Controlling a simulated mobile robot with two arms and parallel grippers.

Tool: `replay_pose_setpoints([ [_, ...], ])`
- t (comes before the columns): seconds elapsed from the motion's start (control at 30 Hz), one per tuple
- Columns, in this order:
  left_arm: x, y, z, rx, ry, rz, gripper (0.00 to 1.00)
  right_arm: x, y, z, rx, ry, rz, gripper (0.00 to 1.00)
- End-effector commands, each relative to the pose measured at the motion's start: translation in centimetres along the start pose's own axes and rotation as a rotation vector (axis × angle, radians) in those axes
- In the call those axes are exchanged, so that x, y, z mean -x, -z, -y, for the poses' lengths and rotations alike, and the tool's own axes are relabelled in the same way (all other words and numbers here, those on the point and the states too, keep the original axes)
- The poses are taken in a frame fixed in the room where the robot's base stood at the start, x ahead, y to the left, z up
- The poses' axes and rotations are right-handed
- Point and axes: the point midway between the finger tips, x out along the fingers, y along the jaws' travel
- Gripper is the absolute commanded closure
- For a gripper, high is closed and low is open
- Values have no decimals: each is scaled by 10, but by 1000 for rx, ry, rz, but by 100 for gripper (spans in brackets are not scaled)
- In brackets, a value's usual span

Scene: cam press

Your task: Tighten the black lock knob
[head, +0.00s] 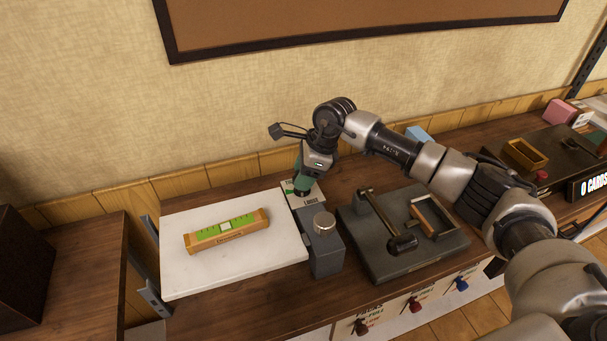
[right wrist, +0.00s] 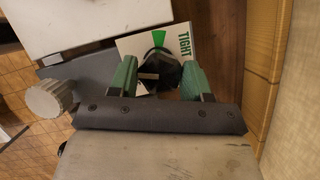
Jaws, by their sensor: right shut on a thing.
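The black lock knob (right wrist: 160,72) sits between the green fingers of my right gripper (right wrist: 160,82) in the right wrist view. The gripper is shut on it, one finger on each side. A white label (right wrist: 187,42) beside the knob reads TIGHT and has a green mark. My left gripper is not in view.
A grey block with a silver knob (head: 324,222) stands just in front. A white plate (head: 190,275) with a wooden level (head: 227,232) lies to the left. A dark press with a black-ended lever (head: 402,243) stands to the right. The wall is close behind.

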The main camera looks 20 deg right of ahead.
Motion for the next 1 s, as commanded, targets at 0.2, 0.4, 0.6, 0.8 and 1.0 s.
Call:
replay_pose_setpoints([
  [0.2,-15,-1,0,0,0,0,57,-1,0,0,-167,75,3,75],
  [0.4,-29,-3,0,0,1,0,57,-2,0,0,-343,149,4,75],
  [0.6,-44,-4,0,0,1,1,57,-2,0,-1,-517,221,6,75],
  [0.8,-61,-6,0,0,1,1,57,-3,0,-1,-694,294,6,75],
  [1.0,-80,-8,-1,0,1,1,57,-3,-1,-2,-869,366,7,75],
])
